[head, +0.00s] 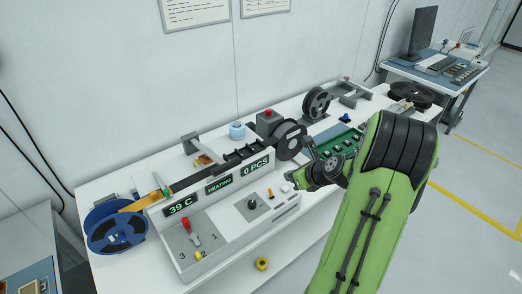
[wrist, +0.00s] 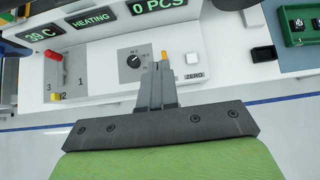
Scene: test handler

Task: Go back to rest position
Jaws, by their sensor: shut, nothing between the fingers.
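My gripper (wrist: 158,70) is shut and empty in the wrist view, its two grey fingers pressed together. It is over the front panel of the white test handler (wrist: 105,70), near a round black dial (wrist: 133,62) and a small orange switch (wrist: 165,57). Whether the fingers touch the panel cannot be told. In the head view, my green arm reaches in from the lower right and the gripper (head: 291,179) is small and partly hidden at the handler's right end. The handler's displays (head: 219,184) read 39 C, HEATING and 0 PCS.
A red-handled lever (head: 187,227) sits by marks 1, 2 and 3 on the handler. A blue reel (head: 115,228) is at its left end, a dark reel (head: 290,138) behind its right end. A green tray (head: 333,138) lies on the white bench. The floor (head: 465,215) at right is clear.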

